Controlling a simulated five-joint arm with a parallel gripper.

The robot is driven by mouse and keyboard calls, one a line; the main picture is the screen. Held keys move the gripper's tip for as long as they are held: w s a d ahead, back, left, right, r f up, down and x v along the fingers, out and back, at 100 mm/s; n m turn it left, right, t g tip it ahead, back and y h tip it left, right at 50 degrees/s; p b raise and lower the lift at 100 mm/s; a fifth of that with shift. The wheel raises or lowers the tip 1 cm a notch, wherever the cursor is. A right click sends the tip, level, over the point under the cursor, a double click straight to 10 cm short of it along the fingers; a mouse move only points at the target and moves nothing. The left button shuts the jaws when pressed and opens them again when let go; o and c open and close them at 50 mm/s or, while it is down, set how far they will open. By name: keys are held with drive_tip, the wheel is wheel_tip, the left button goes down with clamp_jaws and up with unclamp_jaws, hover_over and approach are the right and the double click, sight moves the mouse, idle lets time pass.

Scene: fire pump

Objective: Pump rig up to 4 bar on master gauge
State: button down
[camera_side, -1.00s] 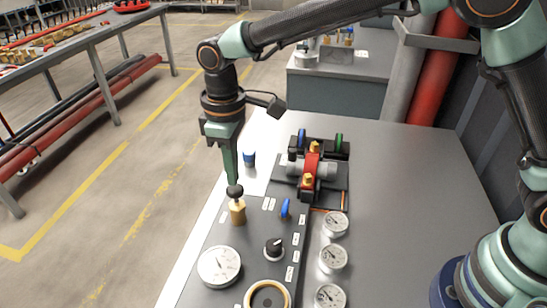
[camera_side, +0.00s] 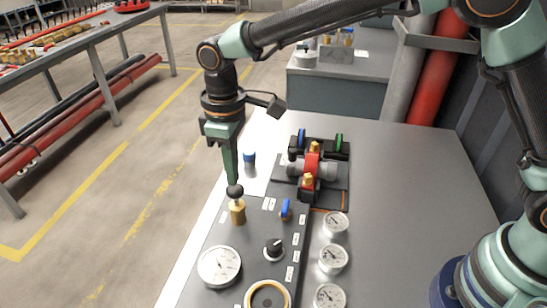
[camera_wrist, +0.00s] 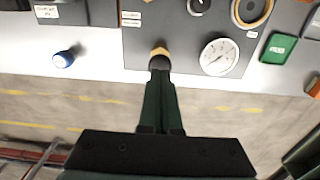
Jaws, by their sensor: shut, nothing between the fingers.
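The brass hand pump (camera_side: 238,213) stands upright on the dark panel, topped by a black knob (camera_side: 235,191). My gripper (camera_side: 234,181) points down with its fingers together, its tips at the top of the knob; nothing is between them. In the wrist view my fingers (camera_wrist: 161,72) reach to the dark knob, with the brass of the pump (camera_wrist: 159,51) just beyond. The large white gauge (camera_side: 219,266) sits in front of the pump; it also shows in the wrist view (camera_wrist: 219,57). Its reading is too small to tell.
A blue-handled valve (camera_side: 286,209) and a black dial (camera_side: 274,248) are right of the pump. Several small gauges (camera_side: 333,259) line the panel's right side. A red fitting (camera_side: 311,165) stands behind. A blue knob (camera_side: 249,159) is near the bench's left edge. The bench's right side is clear.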

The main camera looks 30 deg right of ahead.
sight(235, 188)
drive_tip(key=shift+f, duration=0.2)
drive_tip(key=shift+f, duration=1.8)
drive_tip(key=shift+r, duration=1.6)
drive_tip(key=shift+f, duration=0.1)
drive_tip(key=shift+f, duration=1.45)
drive_tip(key=shift+r, duration=1.55)
drive_tip(key=shift+f, duration=0.1)
